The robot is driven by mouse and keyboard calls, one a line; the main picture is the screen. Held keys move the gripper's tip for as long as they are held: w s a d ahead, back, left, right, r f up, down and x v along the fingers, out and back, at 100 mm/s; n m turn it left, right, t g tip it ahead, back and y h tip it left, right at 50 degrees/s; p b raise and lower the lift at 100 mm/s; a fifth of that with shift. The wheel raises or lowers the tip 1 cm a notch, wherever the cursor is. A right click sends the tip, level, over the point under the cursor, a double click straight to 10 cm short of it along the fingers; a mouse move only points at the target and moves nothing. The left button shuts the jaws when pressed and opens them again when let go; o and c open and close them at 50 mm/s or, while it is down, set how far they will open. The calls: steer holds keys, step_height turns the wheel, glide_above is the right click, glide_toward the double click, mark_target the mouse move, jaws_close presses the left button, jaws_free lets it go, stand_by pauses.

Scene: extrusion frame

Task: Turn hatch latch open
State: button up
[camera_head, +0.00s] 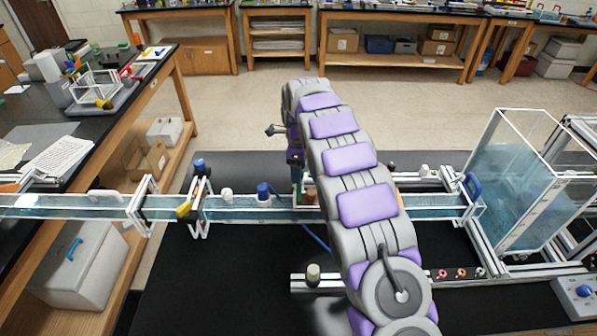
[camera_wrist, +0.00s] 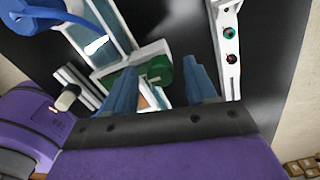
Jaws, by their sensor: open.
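A green part with a rounded end (camera_wrist: 158,70) shows between the fingers in the wrist view. It may be the hatch latch, but I cannot tell for sure. It sits by a pale bracket across a clear, white-edged channel (camera_wrist: 95,30). My gripper (camera_wrist: 160,72) is open, with one blue finger on each side of the green part. I cannot tell whether either finger touches it. In the head view my purple and grey arm arches over the channel (camera_head: 235,210) and hides most of my gripper and the latch area.
A clear tank (camera_head: 515,185) stands at the right of the black table. A blue knob (camera_head: 263,192) and a yellow part (camera_head: 184,209) sit along the channel left of my arm. A rail with small coloured ports (camera_wrist: 229,45) lies right of my fingers.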

steer(key=shift+f, duration=0.5)
jaws_close()
stand_by(0.4)
